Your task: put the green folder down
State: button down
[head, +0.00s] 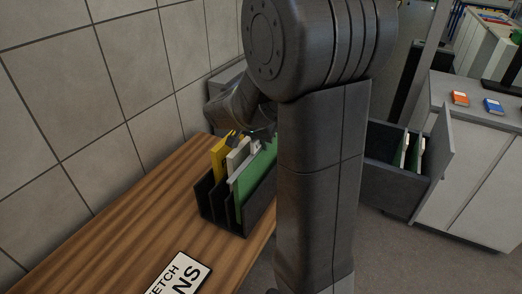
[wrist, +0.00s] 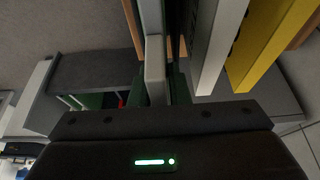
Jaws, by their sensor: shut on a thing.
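The green folder (head: 253,183) stands upright in the right-hand slot of a dark rack (head: 262,211) on the wooden table. Its lower part is hidden by the rack wall, so I cannot tell whether it touches the bottom. My gripper (head: 264,134) is at the folder's top edge, shut on it and partly hidden by my arm. A white-grey folder (head: 238,157) and a yellow folder (head: 218,152) stand in the rack to its left. In the wrist view the white-grey folder (wrist: 218,45) and the yellow folder (wrist: 268,45) show right of the gripper.
A sign (head: 178,278) lies on the table (head: 120,240) in front of the rack. A tiled wall (head: 110,80) runs along the left. An open grey drawer (head: 390,178) with folders inside is at right, by a cabinet with an orange book (head: 459,98) and a blue book (head: 493,105).

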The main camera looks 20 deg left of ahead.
aim_at(261, 150)
jog(key=shift+f, duration=1.4)
jog(key=shift+f, duration=0.2)
jog(key=c, duration=1.4)
grip_release()
jog(key=shift+o, duration=0.2)
jog(key=shift+r, duration=0.1)
jog(key=shift+a+r, duration=0.1)
jog(key=shift+r, duration=0.35)
jog(key=v, duration=1.1)
jog(key=shift+s+r, duration=0.15)
